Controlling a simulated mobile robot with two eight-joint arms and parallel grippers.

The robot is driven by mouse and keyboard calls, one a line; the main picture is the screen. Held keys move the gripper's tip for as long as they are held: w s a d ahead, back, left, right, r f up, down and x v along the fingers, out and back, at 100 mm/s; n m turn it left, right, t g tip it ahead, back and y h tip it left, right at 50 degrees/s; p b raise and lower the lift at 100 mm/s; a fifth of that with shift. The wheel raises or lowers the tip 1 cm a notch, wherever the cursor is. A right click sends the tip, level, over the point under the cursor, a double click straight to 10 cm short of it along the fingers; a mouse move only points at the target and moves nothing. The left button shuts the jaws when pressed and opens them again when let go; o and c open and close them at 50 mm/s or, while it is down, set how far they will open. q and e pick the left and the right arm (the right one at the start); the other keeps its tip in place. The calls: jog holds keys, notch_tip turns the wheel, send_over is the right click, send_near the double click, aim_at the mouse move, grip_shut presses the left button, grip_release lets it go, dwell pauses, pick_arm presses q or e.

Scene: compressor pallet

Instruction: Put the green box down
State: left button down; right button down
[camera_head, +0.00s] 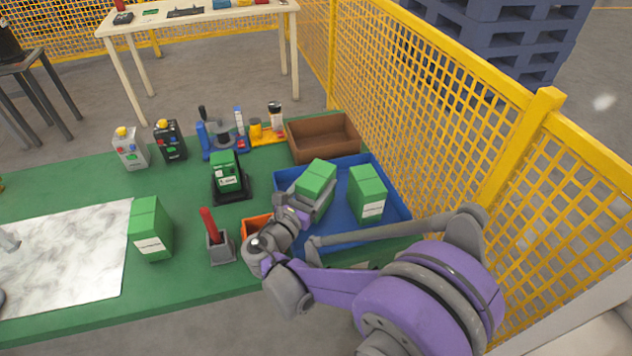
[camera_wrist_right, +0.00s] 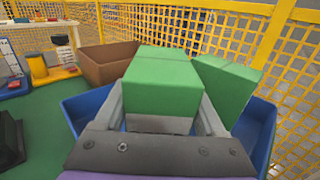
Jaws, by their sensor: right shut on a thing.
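My right gripper (camera_head: 315,205) is shut on a green box (camera_head: 318,177) and holds it at the blue tray (camera_head: 396,228). In the right wrist view the held green box (camera_wrist_right: 163,85) sits between the two fingers (camera_wrist_right: 162,118). I cannot tell whether its underside touches the tray floor. A second green box (camera_head: 367,193) stands in the tray to its right; it also shows in the right wrist view (camera_wrist_right: 226,85). A third green box (camera_head: 151,229) stands on the green table at the left, beside the marble sheet.
A brown bin (camera_head: 324,138) stands behind the blue tray (camera_wrist_right: 81,107). A black device with a green top (camera_head: 228,177), a grey holder with a red handle (camera_head: 217,240) and an orange container (camera_head: 256,224) stand left of the tray. A yellow mesh fence (camera_head: 450,110) runs along the right.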

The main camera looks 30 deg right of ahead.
grip_release()
jog(key=shift+r, duration=0.1)
jog(key=shift+r+p, duration=0.7)
jog(key=shift+r, duration=0.1)
jog(key=v, duration=1.2)
jog(key=shift+f+b, duration=0.3)
